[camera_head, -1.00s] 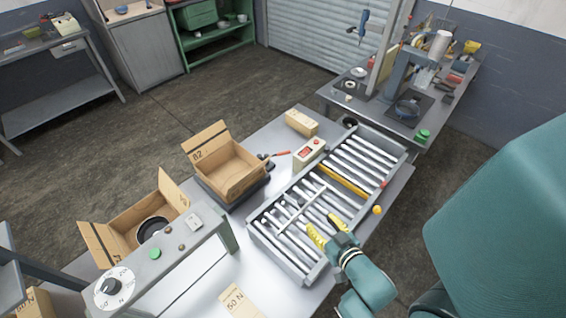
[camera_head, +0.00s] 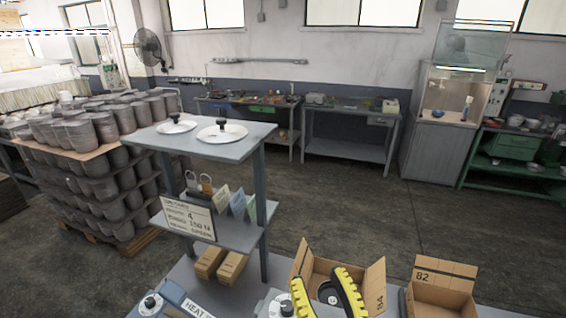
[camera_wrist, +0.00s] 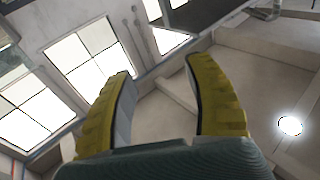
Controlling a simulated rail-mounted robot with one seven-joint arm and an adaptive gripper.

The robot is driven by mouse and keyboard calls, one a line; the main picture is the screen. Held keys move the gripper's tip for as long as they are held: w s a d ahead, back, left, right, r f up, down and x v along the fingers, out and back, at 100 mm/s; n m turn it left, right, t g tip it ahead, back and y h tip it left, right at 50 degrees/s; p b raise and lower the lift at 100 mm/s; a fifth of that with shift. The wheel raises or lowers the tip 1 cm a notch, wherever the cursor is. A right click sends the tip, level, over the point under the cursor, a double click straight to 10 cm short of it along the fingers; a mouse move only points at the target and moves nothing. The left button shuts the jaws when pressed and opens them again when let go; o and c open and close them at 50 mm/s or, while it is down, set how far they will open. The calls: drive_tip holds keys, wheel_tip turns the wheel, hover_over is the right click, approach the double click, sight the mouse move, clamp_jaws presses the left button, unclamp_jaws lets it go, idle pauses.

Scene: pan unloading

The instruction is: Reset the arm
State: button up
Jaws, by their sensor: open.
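My gripper (camera_head: 324,288) shows at the bottom of the head view, its two yellow ribbed fingers pointing up and spread apart. In the wrist view my gripper (camera_wrist: 160,75) is open, with nothing between the fingers. That view looks toward windows (camera_wrist: 85,60) and the upper wall or ceiling. I cannot tell the gripper's height above the box.
A second open box (camera_head: 440,290) marked 82 stands to the right. A grey shelf stand (camera_head: 200,140) with two white lids rises at left, with a sign (camera_head: 188,218) on it. Stacked grey pots (camera_head: 95,160) stand far left. The floor (camera_head: 400,225) behind the boxes is clear.

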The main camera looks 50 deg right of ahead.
drive_tip(key=w+a+r+n+t+y, duration=0.2)
drive_tip(key=a+r+y, duration=0.1)
drive_tip(key=a+r, duration=0.35)
drive_tip(key=w+a+r+n+t+y+p, duration=0.1)
drive_tip(key=w+a+r+n+t+y, duration=0.1)
drive_tip(key=a+r+y, duration=0.45)
drive_tip(key=w+a+r+n+t+y, duration=0.1)
drive_tip(key=w+a+r+n+t, duration=0.2)
drive_tip(key=a, duration=0.6)
wheel_tip(320, 180, up, 11)
drive_tip(key=d+g+p, duration=0.1)
drive_tip(key=p, duration=1)
drive_tip(key=shift+s+d+m+h, duration=0.15)
drive_tip(key=shift+s+m+h, duration=0.2)
drive_tip(key=shift+m+h, duration=0.1)
